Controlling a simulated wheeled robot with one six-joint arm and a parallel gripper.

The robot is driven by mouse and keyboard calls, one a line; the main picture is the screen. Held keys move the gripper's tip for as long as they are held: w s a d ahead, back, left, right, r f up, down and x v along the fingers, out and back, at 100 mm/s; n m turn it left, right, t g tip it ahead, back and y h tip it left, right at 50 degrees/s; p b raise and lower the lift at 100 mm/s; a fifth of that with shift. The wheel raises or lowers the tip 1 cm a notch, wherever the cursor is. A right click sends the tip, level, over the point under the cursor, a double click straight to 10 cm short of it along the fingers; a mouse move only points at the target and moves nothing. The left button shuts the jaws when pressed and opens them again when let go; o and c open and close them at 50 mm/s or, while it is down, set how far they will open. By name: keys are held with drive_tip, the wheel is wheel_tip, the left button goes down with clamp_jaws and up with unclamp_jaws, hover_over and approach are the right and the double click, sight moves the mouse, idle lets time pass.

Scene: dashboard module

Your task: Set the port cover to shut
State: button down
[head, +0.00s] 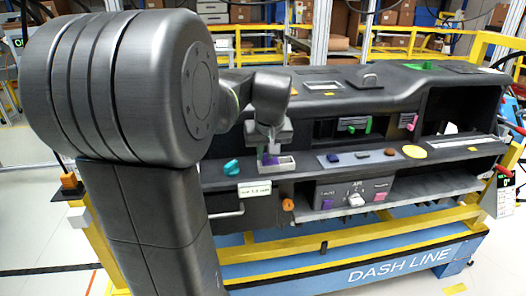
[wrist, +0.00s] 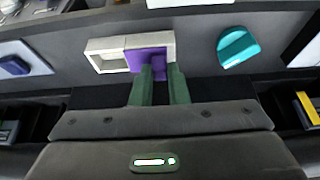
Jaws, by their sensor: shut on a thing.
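The port cover is a purple slider with a raised tab, and it shows in the wrist view (wrist: 138,59) and in the head view (head: 267,158). It sits in a pale rectangular port frame (wrist: 92,46) on the dark dashboard. In the wrist view the cover lies over the right part of the frame, and the left part is an open gap. My gripper (wrist: 159,72) is shut on the cover's tab, with one green finger on each side. In the head view my gripper (head: 271,147) reaches down onto the cover from above, and its fingertips are hard to make out.
A teal knob (wrist: 238,47) stands beside the port; it also shows in the head view (head: 231,167). A labelled white card (head: 255,190) is below the port. A light panel (head: 350,160) with small buttons lies to the right. An open dark recess (head: 460,110) is farther right.

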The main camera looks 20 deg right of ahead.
drive_tip(key=d, duration=0.2)
drive_tip(key=s+d, duration=0.1)
drive_tip(key=d, duration=0.1)
drive_tip(key=shift+d+p, duration=0.15)
drive_tip(key=shift+p, duration=0.2)
drive_tip(key=c, duration=1.4)
unclamp_jaws()
drive_tip(key=v, duration=1.4)
drive_tip(key=shift+p, duration=0.35)
drive_tip(key=shift+f, duration=0.15)
